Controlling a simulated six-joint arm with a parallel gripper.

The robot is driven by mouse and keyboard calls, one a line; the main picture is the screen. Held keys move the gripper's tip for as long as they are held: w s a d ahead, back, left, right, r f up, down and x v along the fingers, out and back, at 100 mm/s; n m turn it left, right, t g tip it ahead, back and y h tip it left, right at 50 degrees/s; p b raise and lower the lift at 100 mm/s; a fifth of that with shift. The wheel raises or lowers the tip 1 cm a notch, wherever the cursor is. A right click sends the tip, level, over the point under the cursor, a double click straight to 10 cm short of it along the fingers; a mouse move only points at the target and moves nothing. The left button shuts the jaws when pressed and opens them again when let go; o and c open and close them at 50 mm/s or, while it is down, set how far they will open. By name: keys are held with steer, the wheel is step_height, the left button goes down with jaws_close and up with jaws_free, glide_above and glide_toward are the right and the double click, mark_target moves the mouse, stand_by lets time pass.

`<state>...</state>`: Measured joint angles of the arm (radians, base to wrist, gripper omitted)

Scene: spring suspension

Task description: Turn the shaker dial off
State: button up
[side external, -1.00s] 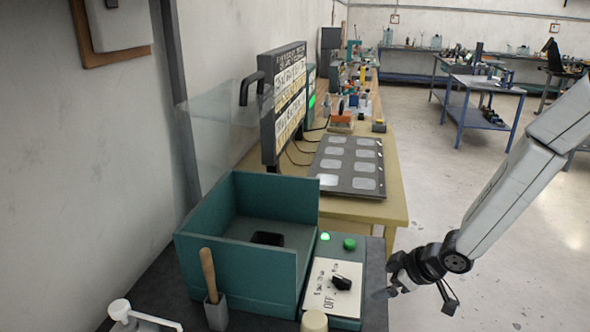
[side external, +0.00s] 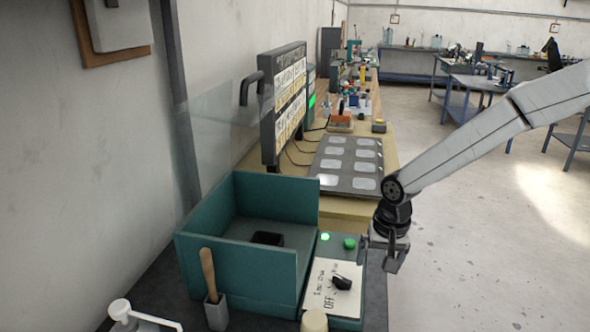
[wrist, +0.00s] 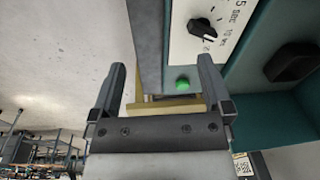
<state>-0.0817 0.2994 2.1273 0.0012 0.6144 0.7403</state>
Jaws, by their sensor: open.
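The shaker dial (side external: 341,283) is a black knob on a white plate with printed settings and the word OFF, on the teal control panel (side external: 349,315). The dial also shows in the wrist view (wrist: 201,27), at the top. Its pointer appears turned away from the OFF word, though the exact setting is too small to read. A lit green lamp (side external: 325,237) and a green button (side external: 349,243) sit behind the dial plate. My gripper (side external: 388,262) is beside the right edge of the panel, near the green button, apart from the dial. In the wrist view its fingers (wrist: 162,85) are spread and empty.
The teal open box (side external: 240,262) with a dark object (side external: 267,239) inside stands left of the panel. A wooden-handled tool (side external: 208,270) and a pale rounded object (side external: 314,321) stand in front. A board with pale rectangles (side external: 348,163) lies behind. Open floor is at right.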

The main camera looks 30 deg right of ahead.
mark_target(342, 278)
steer(key=w+a+m, duration=0.1)
steer(key=w+m, duration=0.1)
steer(key=w+a+m, duration=0.1)
steer(key=w+m, duration=0.1)
steer(key=w+a+f+m+g, duration=0.1)
steer(key=w+m, duration=0.1)
steer(key=shift+w+a, duration=0.2)
steer(key=shift+w, duration=0.15)
steer(key=shift+f, duration=0.15)
steer(key=shift+f, duration=3.8)
steer(key=c, duration=1.2)
steer(key=shift+c, duration=0.2)
